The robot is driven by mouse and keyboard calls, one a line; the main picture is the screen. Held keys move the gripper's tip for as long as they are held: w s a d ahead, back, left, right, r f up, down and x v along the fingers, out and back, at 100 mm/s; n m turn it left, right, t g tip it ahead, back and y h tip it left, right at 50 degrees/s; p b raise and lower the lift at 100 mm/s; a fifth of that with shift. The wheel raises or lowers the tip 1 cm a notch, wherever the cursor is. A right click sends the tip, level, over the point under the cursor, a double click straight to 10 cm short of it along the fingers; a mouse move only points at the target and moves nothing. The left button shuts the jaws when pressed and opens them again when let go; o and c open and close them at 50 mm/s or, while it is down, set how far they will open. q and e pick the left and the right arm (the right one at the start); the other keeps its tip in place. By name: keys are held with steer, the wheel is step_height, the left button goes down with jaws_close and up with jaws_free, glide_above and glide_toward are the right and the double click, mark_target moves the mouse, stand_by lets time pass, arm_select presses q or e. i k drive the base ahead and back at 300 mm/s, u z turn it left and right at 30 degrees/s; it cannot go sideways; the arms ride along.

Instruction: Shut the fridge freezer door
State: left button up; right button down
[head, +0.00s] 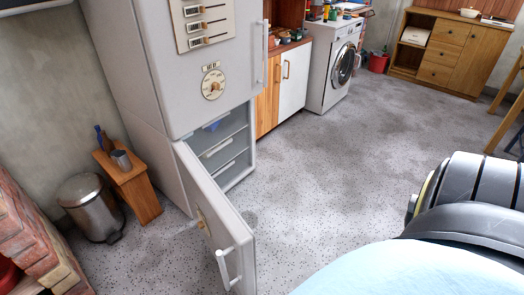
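The fridge (170,60) stands at the left back, pale grey, with its upper door shut. Its lower freezer door (207,205) is swung wide open toward me, hinged on its left side. A white bar handle (228,268) sits near the free edge of that door. The freezer compartment (226,145) shows shelves or drawers inside. Neither of my grippers shows in the head view. A dark rounded part of my own body is at the lower right, apart from the door.
A metal pedal bin (92,208) and a small wooden stand (135,187) are left of the fridge. Bricks (28,240) rise at the lower left. A washing machine (330,65) and wooden cabinet (440,50) stand at the back. Speckled floor (330,170) right of the door is clear.

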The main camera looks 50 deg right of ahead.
mark_target(229, 238)
steer(key=z, duration=0.85)
steer(key=i, duration=0.4)
